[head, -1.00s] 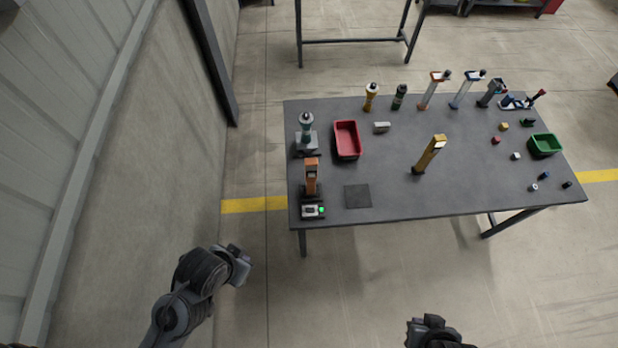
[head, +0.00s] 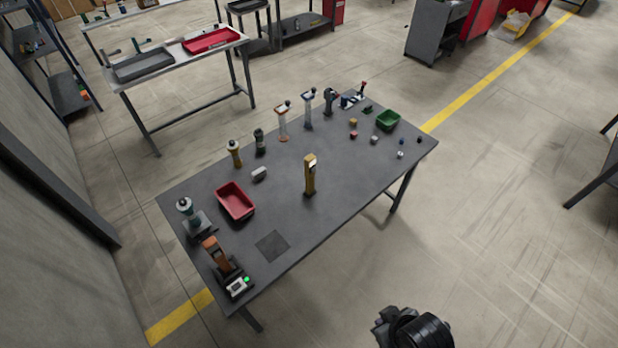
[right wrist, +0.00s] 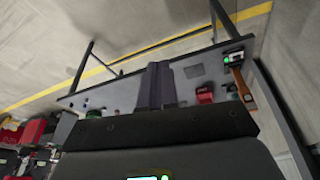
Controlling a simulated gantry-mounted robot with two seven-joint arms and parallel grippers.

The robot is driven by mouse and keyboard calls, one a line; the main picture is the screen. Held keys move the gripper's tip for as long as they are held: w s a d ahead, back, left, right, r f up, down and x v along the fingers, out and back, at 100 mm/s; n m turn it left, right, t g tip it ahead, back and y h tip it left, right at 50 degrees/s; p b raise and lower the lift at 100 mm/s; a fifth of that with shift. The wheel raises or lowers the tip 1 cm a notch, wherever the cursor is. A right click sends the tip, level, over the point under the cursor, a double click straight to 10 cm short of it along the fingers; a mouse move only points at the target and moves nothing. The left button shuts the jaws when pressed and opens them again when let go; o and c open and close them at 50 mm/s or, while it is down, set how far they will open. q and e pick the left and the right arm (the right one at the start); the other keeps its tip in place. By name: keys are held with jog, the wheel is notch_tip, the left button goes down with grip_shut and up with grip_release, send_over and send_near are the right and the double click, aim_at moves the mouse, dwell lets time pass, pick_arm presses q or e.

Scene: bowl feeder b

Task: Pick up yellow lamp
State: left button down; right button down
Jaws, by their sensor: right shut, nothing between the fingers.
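A yellow upright lamp-like tool (head: 309,175) with a pale face near its top stands in the middle of the dark grey table (head: 330,222). A smaller yellow item with a dark top (head: 234,153) stands near the back edge; I cannot tell for certain which one is called the lamp. My right gripper (head: 382,330) is at the bottom of the head view, in front of the table and apart from everything on it. In the right wrist view its dark fingers (right wrist: 157,86) are shut and empty, covering part of the table. My left gripper is out of view.
A red bin (head: 235,202) and a dark square pad (head: 272,246) lie on the table's left part. An orange-handled tool (head: 211,247) stands at the left corner. A green bin (head: 388,120) and several small parts are at the right end. Floor in front is clear.

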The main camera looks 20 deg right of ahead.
jog(key=c, duration=1.8)
grip_release()
jog(key=shift+a, duration=0.1)
jog(key=shift+c, duration=0.2)
jog(key=o, duration=1.1)
jog(key=shift+w, duration=0.15)
